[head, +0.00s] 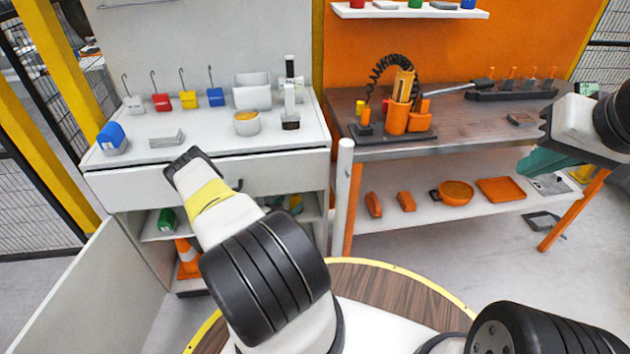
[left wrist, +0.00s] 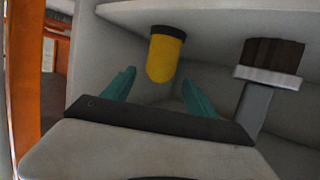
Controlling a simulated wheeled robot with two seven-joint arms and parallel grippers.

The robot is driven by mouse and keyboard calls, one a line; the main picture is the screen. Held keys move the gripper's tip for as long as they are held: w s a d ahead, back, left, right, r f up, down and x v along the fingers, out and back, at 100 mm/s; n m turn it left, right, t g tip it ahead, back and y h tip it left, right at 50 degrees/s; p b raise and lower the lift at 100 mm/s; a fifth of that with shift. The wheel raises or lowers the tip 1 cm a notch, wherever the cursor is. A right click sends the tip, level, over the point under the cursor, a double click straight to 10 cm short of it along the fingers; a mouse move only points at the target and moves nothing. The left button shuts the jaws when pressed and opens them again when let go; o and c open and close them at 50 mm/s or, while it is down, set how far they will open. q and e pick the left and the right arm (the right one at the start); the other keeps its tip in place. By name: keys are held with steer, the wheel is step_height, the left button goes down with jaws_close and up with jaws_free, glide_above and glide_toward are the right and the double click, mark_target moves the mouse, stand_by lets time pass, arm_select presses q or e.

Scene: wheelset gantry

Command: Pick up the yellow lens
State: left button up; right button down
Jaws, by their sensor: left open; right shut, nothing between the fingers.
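The yellow lens (left wrist: 166,60), a rounded yellow piece with a black band at one end, is in the left wrist view, near a pale shelf edge. My left gripper (left wrist: 158,78) is open, with its teal fingers on either side of the lens in the picture. Gaps show on both sides, and I cannot tell whether the lens is fully between the fingertips in depth. In the head view, I cannot clearly make out the lens or my left gripper at the white cabinet. My right gripper (head: 543,162) is shut and empty, in front of the right workbench.
A brush (left wrist: 268,75) is close to the right finger in the left wrist view. The white cabinet (head: 130,190) has open shelves holding a green item (head: 167,220) and an orange cone (head: 188,258). The orange-legged bench (head: 450,145) stands right, beyond a white post (head: 342,200).

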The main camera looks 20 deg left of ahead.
mark_target(293, 200)
arm_select(q)
steer(key=x, duration=0.5)
steer(key=shift+w+r, duration=0.1)
steer(key=shift+r, duration=0.2)
jaws_close()
